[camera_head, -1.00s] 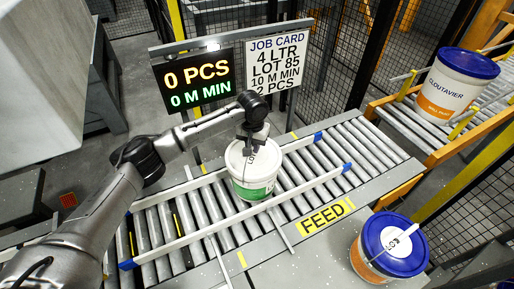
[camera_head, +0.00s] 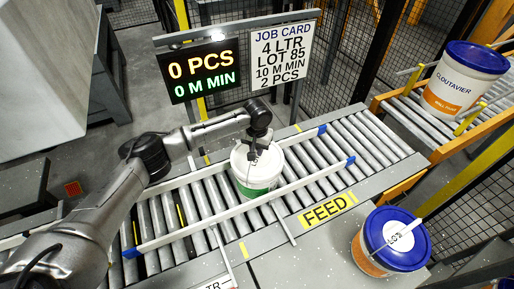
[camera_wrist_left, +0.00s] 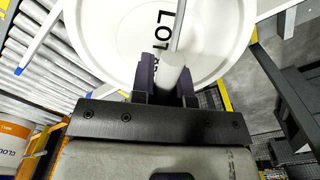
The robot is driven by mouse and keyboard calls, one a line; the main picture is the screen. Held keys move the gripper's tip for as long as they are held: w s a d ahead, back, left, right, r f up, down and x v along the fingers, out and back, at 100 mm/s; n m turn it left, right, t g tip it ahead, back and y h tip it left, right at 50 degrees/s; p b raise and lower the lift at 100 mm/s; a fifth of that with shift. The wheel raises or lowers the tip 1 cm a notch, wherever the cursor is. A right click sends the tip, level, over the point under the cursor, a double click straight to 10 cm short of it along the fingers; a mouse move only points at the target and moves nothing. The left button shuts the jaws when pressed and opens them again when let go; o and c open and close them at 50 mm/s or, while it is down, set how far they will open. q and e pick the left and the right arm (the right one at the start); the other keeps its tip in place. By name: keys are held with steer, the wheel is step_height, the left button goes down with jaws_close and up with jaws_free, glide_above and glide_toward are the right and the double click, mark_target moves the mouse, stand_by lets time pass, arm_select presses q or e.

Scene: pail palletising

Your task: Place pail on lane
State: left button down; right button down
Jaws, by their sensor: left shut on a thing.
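A white pail with a green band (camera_head: 257,172) is on the roller lane (camera_head: 200,212), between the two white guide rails. Its white lid with black lettering fills the top of the left wrist view (camera_wrist_left: 115,30). My left gripper (camera_head: 254,148) is over the lid, shut on the pail's handle (camera_wrist_left: 177,50). Whether the pail's base rests fully on the rollers I cannot tell. My right gripper is not in view.
A FEED label (camera_head: 325,210) marks the lane's near edge. A blue-lidded pail (camera_head: 393,243) stands at the near right. Another blue-lidded pail (camera_head: 462,85) sits on the far-right conveyor. A sign (camera_head: 199,72) reads 0 PCS, beside a job card (camera_head: 281,57). Rollers right of the held pail are clear.

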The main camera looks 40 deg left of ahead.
arm_select(q)
steer(key=shift+r, duration=0.1)
steer(key=c, duration=1.5)
jaws_free()
steer(key=shift+f, duration=0.25)
steer(key=o, duration=0.4)
steer(key=shift+r, duration=0.1)
